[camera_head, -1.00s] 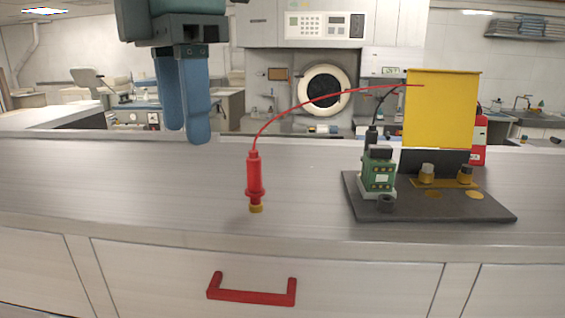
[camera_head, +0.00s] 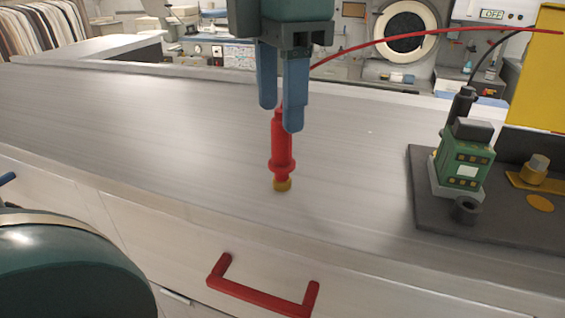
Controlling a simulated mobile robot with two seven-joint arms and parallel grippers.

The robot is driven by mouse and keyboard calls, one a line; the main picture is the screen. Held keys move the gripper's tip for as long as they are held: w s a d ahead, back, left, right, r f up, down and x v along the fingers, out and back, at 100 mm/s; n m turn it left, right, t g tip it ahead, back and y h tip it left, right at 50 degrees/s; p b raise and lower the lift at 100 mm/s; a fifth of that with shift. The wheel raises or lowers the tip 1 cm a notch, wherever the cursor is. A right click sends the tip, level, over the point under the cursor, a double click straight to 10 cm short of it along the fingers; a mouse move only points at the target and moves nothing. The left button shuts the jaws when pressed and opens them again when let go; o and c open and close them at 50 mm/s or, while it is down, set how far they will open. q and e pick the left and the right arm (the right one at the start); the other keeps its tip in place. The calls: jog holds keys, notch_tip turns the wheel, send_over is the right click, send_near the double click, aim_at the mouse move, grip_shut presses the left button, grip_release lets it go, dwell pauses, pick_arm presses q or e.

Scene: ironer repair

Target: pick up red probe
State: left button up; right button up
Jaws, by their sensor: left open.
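The red probe (camera_head: 282,155) stands upright on the counter with its brass tip (camera_head: 282,185) down. Its red cable (camera_head: 400,41) arcs up and right toward the yellow panel. My left gripper (camera_head: 280,118) points down at the probe's upper end, its two blue fingers apart. The right-hand finger covers part of the probe's top. I cannot tell whether the finger touches the probe or is only in front of it. My right gripper is not in view.
A dark board (camera_head: 432,213) to the right carries a green block (camera_head: 466,160) with a black probe and brass terminals. The yellow panel (camera_head: 540,80) stands behind it. A red drawer handle (camera_head: 262,297) is below. The counter (camera_head: 130,105) left of the probe is clear.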

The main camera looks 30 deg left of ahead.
aim_at(282, 162)
pick_arm(q)
jog(key=shift+w+f+p, duration=0.2)
jog(key=shift+f+p, duration=0.3)
jog(key=shift+f, duration=2.25)
jog(key=shift+c, duration=0.4)
jog(key=shift+r, duration=0.1)
grip_shut()
